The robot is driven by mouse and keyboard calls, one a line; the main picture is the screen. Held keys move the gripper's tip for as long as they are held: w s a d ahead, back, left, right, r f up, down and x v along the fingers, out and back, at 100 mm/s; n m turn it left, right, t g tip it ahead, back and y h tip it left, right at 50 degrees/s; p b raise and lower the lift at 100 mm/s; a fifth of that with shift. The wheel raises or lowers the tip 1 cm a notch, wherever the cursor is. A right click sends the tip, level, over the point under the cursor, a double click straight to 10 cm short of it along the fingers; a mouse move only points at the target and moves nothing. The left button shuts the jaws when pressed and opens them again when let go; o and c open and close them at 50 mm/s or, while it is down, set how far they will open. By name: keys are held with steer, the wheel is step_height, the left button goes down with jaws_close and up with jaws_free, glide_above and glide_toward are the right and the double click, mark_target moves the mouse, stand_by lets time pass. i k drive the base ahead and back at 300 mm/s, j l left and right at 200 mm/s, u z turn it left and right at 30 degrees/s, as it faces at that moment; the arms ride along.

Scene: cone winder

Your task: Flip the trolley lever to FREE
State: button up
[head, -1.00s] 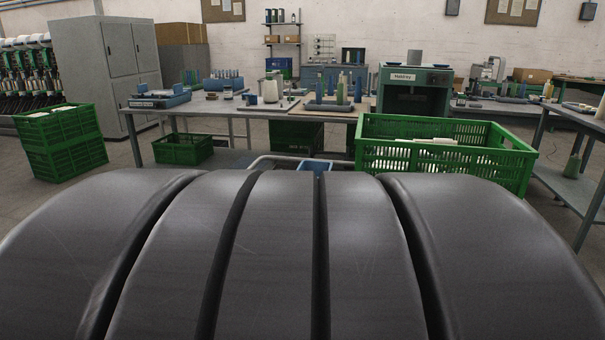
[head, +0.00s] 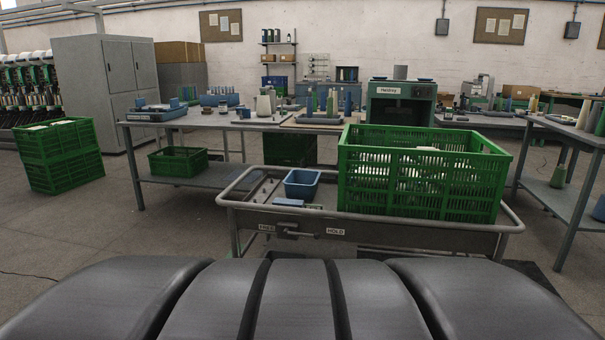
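The trolley (head: 400,232) stands in front of me in the head view, a grey metal frame with a rounded rail. On its front panel sits a small lever (head: 290,234) between two white labels. The left label (head: 268,226) is partly covered and seems to read FREE; the right label (head: 335,231) reads HOLD. The lever lies roughly level, and I cannot tell for certain which label it is set to. My gripper is not in view.
A large green crate (head: 418,207) and a small blue bin (head: 302,196) sit on the trolley. A workbench (head: 215,180) stands behind it, and another table (head: 560,185) at the right. Stacked green crates (head: 62,175) stand at left.

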mark_target(316, 236)
steer(key=k+l, duration=0.1)
steer(key=i+j, duration=0.3)
steer(key=i, duration=0.2)
steer(key=i+j+u, duration=0.15)
steer(key=i, duration=0.35)
steer(key=j, duration=0.1)
